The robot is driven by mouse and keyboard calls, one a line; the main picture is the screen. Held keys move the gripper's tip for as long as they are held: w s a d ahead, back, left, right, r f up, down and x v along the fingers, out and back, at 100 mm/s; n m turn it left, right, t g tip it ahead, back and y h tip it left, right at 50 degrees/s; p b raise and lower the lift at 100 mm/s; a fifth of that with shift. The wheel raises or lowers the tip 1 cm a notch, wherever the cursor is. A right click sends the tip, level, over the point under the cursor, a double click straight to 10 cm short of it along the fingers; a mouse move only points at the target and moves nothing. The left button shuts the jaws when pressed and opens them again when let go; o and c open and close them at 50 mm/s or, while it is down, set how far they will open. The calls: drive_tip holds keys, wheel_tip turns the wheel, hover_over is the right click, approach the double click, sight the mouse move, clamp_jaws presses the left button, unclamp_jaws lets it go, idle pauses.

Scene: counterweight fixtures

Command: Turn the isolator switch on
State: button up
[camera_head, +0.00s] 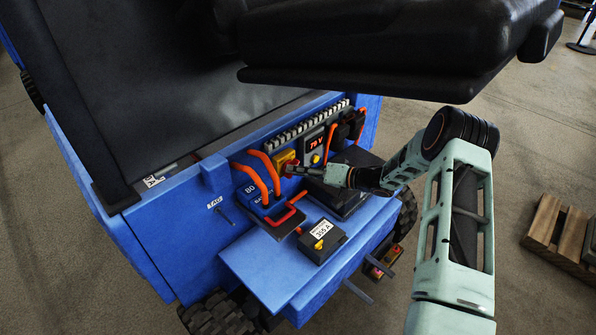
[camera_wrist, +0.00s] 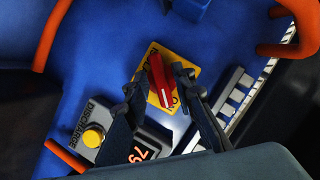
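The isolator switch is a red handle (camera_wrist: 160,82) on a yellow plate (camera_wrist: 184,62) with dark lettering, fixed to the blue panel. In the wrist view the handle lies slightly tilted between the two fingers of my gripper (camera_wrist: 160,76). The fingers are parted, one on each side, with small gaps to the handle; contact is not clear. In the head view my gripper (camera_head: 297,171) reaches in from the right to the yellow plate (camera_head: 282,158), and its fingertips partly hide the red handle. The plate's lettering is partly covered.
A red voltage display (camera_head: 316,142) and a yellow discharge button (camera_wrist: 93,137) sit close by the switch. Orange cables (camera_head: 257,180) loop at the left. A black box with a label (camera_head: 321,240) stands on the blue shelf. A dark seat (camera_head: 380,40) overhangs above.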

drive_tip(key=shift+d, duration=0.1)
drive_tip(key=v, duration=1.2)
idle(0.4)
